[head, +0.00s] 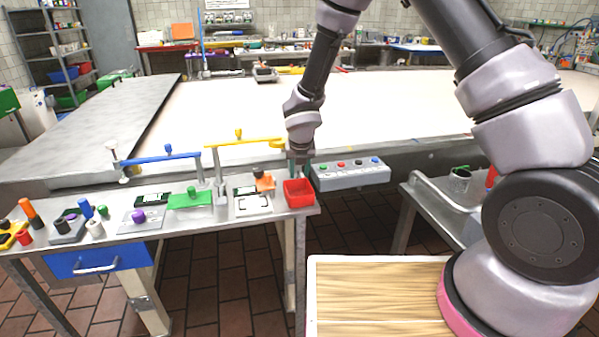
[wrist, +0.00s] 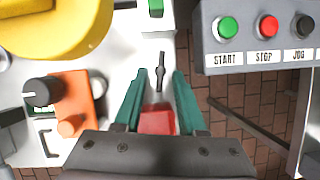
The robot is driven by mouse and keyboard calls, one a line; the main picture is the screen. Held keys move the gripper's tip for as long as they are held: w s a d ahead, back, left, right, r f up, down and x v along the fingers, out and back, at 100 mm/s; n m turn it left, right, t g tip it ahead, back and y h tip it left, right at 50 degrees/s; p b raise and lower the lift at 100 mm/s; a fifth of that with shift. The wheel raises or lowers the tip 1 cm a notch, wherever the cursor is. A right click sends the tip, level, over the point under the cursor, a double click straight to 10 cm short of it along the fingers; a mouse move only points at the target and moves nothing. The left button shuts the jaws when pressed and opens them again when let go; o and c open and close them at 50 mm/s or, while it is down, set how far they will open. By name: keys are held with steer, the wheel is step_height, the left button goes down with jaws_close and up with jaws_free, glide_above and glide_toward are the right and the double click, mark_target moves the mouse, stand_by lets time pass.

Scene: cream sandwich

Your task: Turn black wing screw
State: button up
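The black wing screw (wrist: 161,66) shows in the wrist view as a thin dark piece, long axis pointing away from me, on the pale bench top beyond the red bin. My gripper (wrist: 160,74) is open, its two teal fingers on the left and right of the wing screw with a gap on each side. I cannot tell how far above it they are. In the head view my gripper (head: 300,167) points down just behind the red bin (head: 299,196), and the wing screw cannot be made out there.
A grey button box (head: 350,176) stands close on the right. An orange block (wrist: 74,98) with a black knob (wrist: 42,92) is on the left. A yellow clamp arm (head: 245,142) reaches close to my gripper from the left. A blue arm (head: 160,159) is farther left.

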jaws_close()
steer(key=shift+m, duration=0.3)
steer(key=m, duration=0.1)
steer(key=m+h, duration=0.1)
steer(key=m, duration=0.1)
steer(key=shift+a+h, duration=0.3)
steer(key=shift+w+a+m+h, duration=0.15)
steer(key=shift+m+h, duration=0.45)
steer(key=shift+m, duration=1.5)
steer(key=shift+g, duration=0.3)
